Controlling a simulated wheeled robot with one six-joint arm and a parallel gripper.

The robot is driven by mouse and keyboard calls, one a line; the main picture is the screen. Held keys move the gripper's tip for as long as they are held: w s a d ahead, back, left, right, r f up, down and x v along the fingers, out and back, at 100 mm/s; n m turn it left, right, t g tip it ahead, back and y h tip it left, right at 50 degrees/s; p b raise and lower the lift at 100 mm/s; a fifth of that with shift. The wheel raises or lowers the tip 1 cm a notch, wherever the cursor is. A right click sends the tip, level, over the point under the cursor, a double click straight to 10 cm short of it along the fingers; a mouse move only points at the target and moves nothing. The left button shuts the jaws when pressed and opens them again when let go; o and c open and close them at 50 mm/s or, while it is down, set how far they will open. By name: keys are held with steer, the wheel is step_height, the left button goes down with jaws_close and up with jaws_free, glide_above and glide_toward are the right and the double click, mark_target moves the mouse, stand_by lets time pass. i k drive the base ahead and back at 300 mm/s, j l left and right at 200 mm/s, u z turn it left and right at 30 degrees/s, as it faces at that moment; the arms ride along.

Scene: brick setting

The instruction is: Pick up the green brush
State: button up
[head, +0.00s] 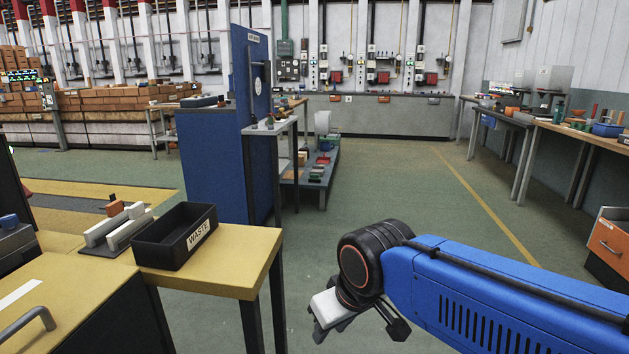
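I cannot make out a green brush for certain. Another green item (559,112) stands on the right-hand bench, also too small to identify. My gripper (394,322) is low in the front of the head view, below my blue arm and well away from both items. It is partly hidden by the wrist, and its opening is not clear. Nothing is seen in it.
A yellow-topped table (235,262) at front left bears a black WASTE tray (165,256) and white blocks (118,228). A blue panel (210,150) stands behind it. Wooden benches (590,138) line the right wall. An orange-fronted bin (606,238) is at far right. The green floor (400,190) between is clear.

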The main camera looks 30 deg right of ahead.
mark_target(313, 178)
steer(key=z, duration=0.8)
steer(key=i+z, duration=0.4)
steer(key=i, duration=4)
steer(key=i+l+u, duration=0.1)
steer(key=i, duration=0.65)
steer(key=i+l, duration=0.15)
steer(key=i, duration=0.6)
steer(key=i+u, duration=0.1)
steer(key=u, duration=1.4)
